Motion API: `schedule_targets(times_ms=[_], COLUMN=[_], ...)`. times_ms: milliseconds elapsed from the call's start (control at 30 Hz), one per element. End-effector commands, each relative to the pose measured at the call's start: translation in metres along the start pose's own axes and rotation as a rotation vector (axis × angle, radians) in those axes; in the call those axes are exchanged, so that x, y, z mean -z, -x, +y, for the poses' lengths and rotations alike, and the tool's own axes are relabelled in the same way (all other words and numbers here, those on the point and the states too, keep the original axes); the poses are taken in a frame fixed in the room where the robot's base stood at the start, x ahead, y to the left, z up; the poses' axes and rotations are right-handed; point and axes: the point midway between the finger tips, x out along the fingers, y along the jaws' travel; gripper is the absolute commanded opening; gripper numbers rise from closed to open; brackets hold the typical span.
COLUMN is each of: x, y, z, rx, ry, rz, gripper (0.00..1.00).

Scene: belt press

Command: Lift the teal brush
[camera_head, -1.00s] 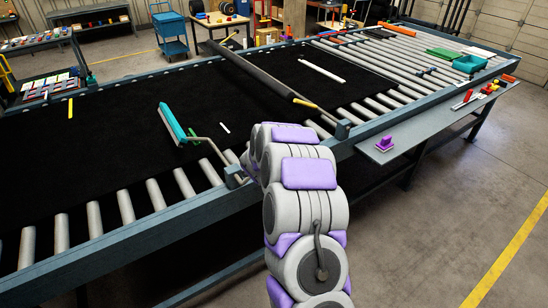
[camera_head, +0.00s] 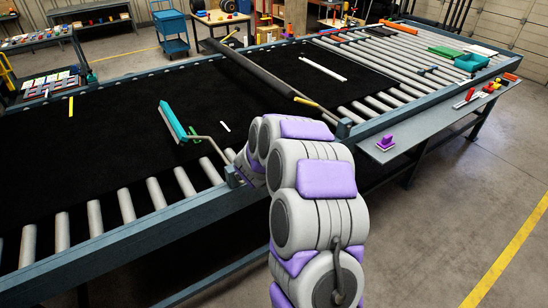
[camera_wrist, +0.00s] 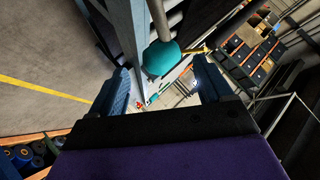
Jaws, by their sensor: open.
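The teal brush (camera_head: 173,122) lies on the black belt (camera_head: 110,165) at its near side, with a pale bristle edge. In the wrist view a rounded teal end (camera_wrist: 162,57) on a grey rod, apparently the brush's handle, shows ahead between the fingertips. My gripper (camera_wrist: 161,68) is open, with one blue finger on each side of the teal end. I cannot tell whether either finger touches it. In the head view my arm hides the gripper.
The near blue rail (camera_head: 150,228) and bare rollers border the belt. A dark cross roller (camera_head: 262,70) spans it. A white strip (camera_head: 322,68) lies beyond. Open floor lies at right.

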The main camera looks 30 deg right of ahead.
Motion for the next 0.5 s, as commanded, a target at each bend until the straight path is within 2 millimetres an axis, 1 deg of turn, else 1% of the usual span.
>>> schedule_targets(times_ms=[33,200,400,500], x=[0.001,-0.001,0.0,0.0], y=[0.01,0.04,0.074,0.088], z=[-0.002,-0.001,-0.001,-0.001], rx=[0.003,0.002,0.002,0.0], ry=[-0.002,-0.001,-0.001,-0.001], rz=[-0.001,-0.005,-0.002,-0.003], gripper=[0.8,0.8,0.8,0.8])
